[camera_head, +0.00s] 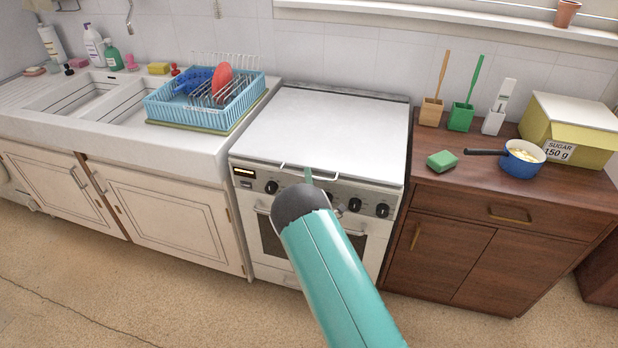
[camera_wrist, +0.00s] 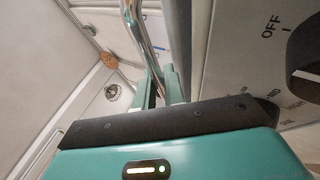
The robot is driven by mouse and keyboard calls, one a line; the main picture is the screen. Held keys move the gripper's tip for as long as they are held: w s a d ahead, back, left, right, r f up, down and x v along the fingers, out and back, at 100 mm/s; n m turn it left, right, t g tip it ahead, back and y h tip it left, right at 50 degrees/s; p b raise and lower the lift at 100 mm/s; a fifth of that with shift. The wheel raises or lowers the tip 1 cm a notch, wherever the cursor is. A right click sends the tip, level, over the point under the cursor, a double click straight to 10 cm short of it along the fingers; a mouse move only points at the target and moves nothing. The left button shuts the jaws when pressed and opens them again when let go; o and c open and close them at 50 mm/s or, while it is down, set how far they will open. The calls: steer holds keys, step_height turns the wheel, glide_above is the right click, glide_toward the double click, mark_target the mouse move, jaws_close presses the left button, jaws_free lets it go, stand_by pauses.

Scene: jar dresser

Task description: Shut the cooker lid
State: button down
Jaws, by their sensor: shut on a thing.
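The cooker lid (camera_head: 335,125) is a broad white panel that looks flat over the top of the white cooker (camera_head: 380,225) in the head view. A thin metal handle (camera_head: 290,165) runs along its front edge. It shows as a shiny curved bar in the wrist view (camera_wrist: 139,28). My gripper (camera_head: 309,175) is at the middle of that front edge, with its teal fingers (camera_wrist: 158,84) shut on the handle. My arm hides part of the cooker's front. I cannot tell whether a small gap is left under the lid.
Black knobs (camera_head: 355,205) line the cooker front below the lid. A blue dish rack (camera_head: 195,112) stands on the sink counter at the left. A blue pan (camera_head: 522,160), a green sponge (camera_head: 442,160) and a yellow box (camera_head: 572,130) are on the brown cabinet at the right.

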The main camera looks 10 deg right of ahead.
steer(key=shift+f, duration=0.6)
steer(key=c, duration=1.5)
jaws_free()
steer(key=shift+w+f, duration=0.1)
steer(key=shift+f, duration=0.1)
steer(key=shift+r, duration=0.1)
steer(key=shift+s, duration=0.2)
steer(key=v, duration=1.3)
steer(key=shift+s+r, duration=0.2)
steer(key=shift+s, duration=0.1)
steer(key=shift+a, duration=0.1)
